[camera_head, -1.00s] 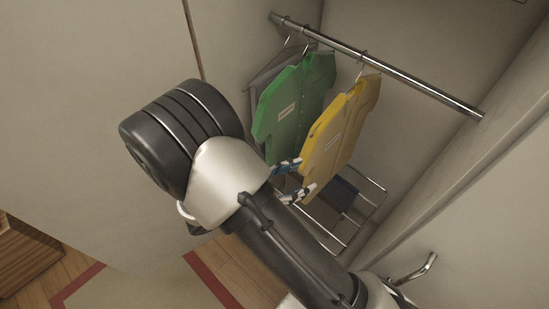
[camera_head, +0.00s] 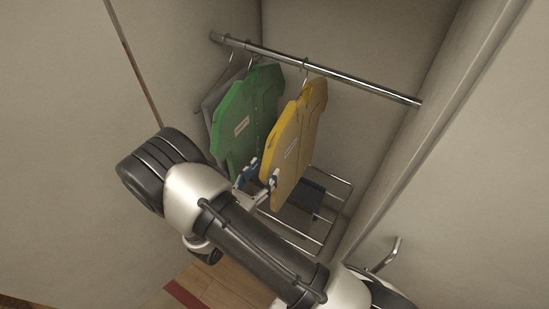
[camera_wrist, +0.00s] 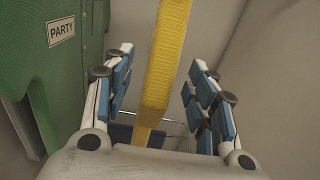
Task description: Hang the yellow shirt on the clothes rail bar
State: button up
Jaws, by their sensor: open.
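The yellow shirt (camera_head: 296,140) hangs by a hanger hook on the clothes rail bar (camera_head: 330,73), to the right of the green shirt. My gripper (camera_head: 257,178) is at the shirt's lower left edge. In the wrist view my gripper (camera_wrist: 162,95) has its blue-padded fingers spread. The yellow shirt's edge (camera_wrist: 165,65) runs down between them, with gaps on both sides. The shirt's hook (camera_head: 304,63) appears to be over the bar.
The green shirt (camera_head: 244,120) hangs close on the left, and its label reads PARTY in the wrist view. A grey garment (camera_head: 213,98) hangs behind it. A metal rack (camera_head: 325,215) stands below. Closet walls enclose the sides, with a hook (camera_head: 388,255) at the lower right.

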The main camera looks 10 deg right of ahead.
aim_at(275, 155)
jog(key=x, duration=0.7)
jog(key=shift+w+d, duration=0.2)
jog(key=c, duration=1.2)
grip_shut()
jog(key=shift+r, duration=0.15)
jog(key=shift+r, duration=0.25)
jog(key=s+d, duration=1.3)
jog(key=shift+s+d, duration=0.2)
jog(key=shift+s, duration=0.05)
dwell(1.0)
jog(key=shift+f, duration=0.1)
